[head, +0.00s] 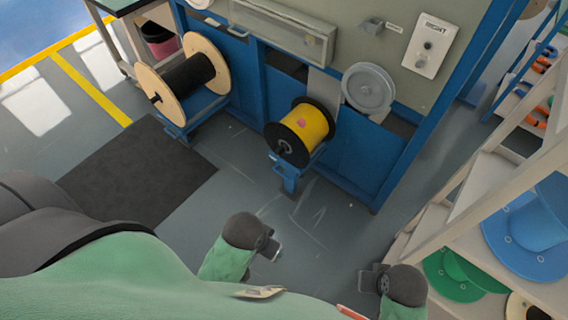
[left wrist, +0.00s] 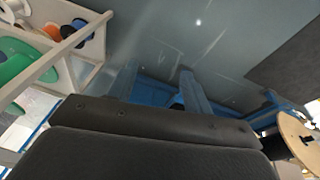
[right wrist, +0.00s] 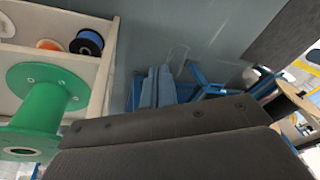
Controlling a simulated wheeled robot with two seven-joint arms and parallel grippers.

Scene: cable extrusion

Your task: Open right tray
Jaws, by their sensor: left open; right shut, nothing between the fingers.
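The right tray (head: 289,176) is a blue stand low on the blue machine, bearing a black-flanged spool of yellow cable (head: 305,131). Above it to the right, a light panel marked RIGHT (head: 430,46) carries two round buttons. My left gripper (head: 274,250) is open and empty over the floor, below the tray in the head view. My right gripper (head: 369,279) is shut with nothing in it, farther right, near the shelf. Both are apart from the tray and the panel.
A wooden spool of black cable (head: 188,76) sits on the left tray (head: 197,115). A grey wheel (head: 369,88) is on the machine. A shelf (head: 470,195) with blue and green spools stands close on the right. A dark mat (head: 135,170) lies on otherwise open floor.

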